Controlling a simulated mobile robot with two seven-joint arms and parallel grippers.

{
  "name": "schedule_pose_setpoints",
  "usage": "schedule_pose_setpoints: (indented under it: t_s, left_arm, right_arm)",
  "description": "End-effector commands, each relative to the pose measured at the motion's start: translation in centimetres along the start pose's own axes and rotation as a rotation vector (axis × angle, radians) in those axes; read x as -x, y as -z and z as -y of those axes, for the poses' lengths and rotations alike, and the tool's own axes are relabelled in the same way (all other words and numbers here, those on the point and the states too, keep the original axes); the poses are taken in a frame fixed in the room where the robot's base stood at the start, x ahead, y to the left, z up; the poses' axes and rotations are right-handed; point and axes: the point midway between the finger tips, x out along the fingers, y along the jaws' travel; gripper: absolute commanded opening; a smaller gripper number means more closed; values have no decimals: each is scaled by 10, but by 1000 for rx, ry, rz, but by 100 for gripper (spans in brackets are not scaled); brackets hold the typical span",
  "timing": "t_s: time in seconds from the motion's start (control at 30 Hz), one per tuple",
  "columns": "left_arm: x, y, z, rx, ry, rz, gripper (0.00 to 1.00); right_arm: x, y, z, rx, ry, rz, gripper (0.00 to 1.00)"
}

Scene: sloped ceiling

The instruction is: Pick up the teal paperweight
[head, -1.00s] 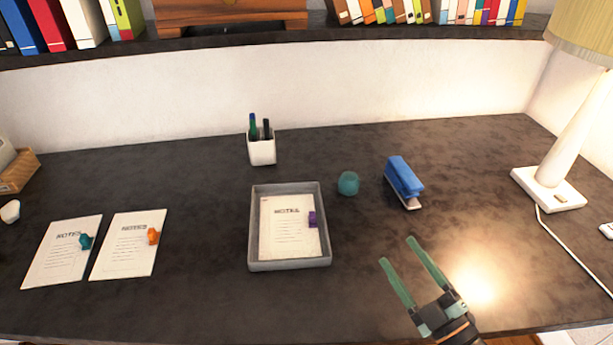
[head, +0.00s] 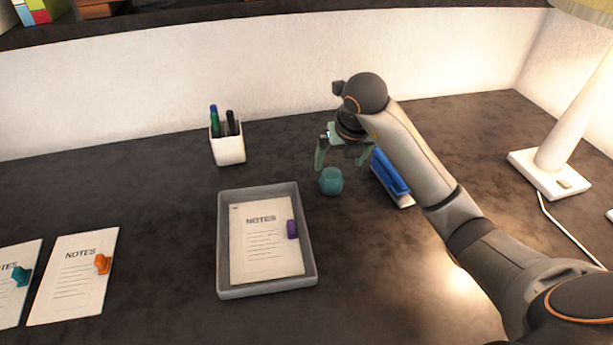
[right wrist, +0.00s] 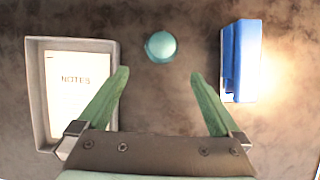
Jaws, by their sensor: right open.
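The teal paperweight (head: 331,181) is a small rounded piece standing on the dark desk, between the grey tray and the blue stapler. In the right wrist view the paperweight (right wrist: 160,46) lies just beyond the fingertips, roughly centred between them. My right gripper (head: 342,160) is open and empty, above and slightly behind the paperweight in the head view. Its two green fingers also show spread apart in the right wrist view (right wrist: 160,77), not touching the paperweight. My left gripper is not in the frames.
A grey tray (head: 224,250) holding a notes sheet with a purple clip stands left of the paperweight. The blue stapler (head: 391,178) is close on the right, partly behind my arm. A white pen cup (head: 228,149) stands further back. A lamp (head: 548,172) is at the right.

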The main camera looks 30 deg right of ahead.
Motion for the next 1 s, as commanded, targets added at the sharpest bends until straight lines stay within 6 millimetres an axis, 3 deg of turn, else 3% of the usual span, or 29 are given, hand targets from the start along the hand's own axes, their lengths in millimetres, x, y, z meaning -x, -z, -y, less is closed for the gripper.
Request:
schedule_pose_setpoints:
  t_s: [0.4,0.63,1.0]
  left_arm:
    - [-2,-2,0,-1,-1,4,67]
    - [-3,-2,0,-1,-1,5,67]
    - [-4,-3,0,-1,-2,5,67]
  right_arm:
    - [-62,-1,4,-8,14,0,100]
    - [-79,-3,4,-8,14,-1,100]
    - [-122,-7,3,-6,14,0,100]
